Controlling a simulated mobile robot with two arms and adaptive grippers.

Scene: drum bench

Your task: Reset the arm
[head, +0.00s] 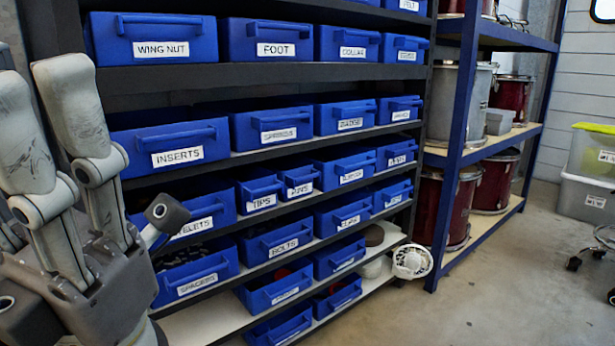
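My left gripper (38,80) stands at the left edge of the head view, close to the camera, with its grey fingers pointing up. The fingers are apart and I see nothing held between them. The gripper is in front of the left end of the shelf rack and hides part of it. The rest of that arm is mostly out of view. My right gripper is not in view.
A dark rack holds several labelled blue bins, such as the inserts bin (170,150). A white fan (411,261) sits at its lower right end. A blue-framed shelf (455,150) holds drums. Clear tubs (590,175) stand at right. The concrete floor (480,300) is open at lower right.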

